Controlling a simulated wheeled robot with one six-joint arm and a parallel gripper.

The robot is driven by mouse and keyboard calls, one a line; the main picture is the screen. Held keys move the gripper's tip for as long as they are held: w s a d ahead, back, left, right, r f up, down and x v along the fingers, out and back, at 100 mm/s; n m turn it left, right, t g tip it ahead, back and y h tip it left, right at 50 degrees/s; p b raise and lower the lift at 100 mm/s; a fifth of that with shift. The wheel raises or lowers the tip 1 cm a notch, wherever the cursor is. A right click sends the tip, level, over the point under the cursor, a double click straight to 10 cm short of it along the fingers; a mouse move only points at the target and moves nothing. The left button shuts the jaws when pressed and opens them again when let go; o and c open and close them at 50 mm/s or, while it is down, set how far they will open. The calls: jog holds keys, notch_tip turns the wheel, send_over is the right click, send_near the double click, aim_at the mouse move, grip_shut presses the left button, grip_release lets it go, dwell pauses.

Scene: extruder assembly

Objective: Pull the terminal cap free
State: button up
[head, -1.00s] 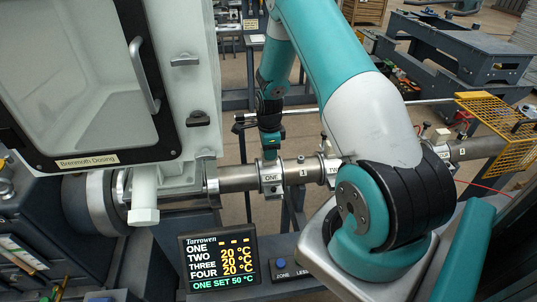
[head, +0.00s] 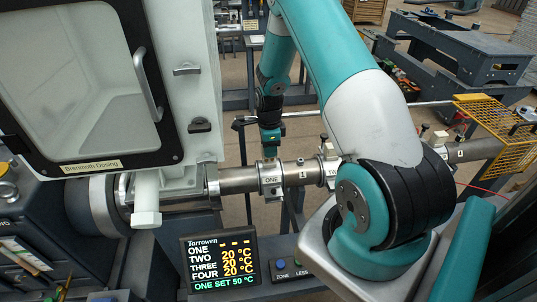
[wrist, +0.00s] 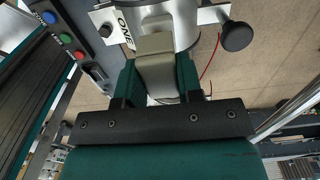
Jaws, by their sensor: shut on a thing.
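The terminal cap (wrist: 155,68) is a grey-beige block at the band marked ONE (wrist: 124,28) in the wrist view. My gripper (wrist: 158,80) is shut on it, with one green finger on each side. The cap's upper end is against or very close to the metal band; I cannot tell whether there is a gap. In the head view my gripper (head: 270,150) points down at the barrel's ONE band (head: 271,180), and the cap is too small or hidden to make out there.
A dark knob (wrist: 237,36) sticks out right of the cap, and a red wire (wrist: 210,57) hangs nearby. The barrel (head: 238,180) runs right to a yellow mesh guard (head: 490,125). A display (head: 219,262) and button box (head: 285,268) stand in front.

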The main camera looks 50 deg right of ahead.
jog(key=shift+r+p, duration=1.55)
jog(key=shift+r, duration=1)
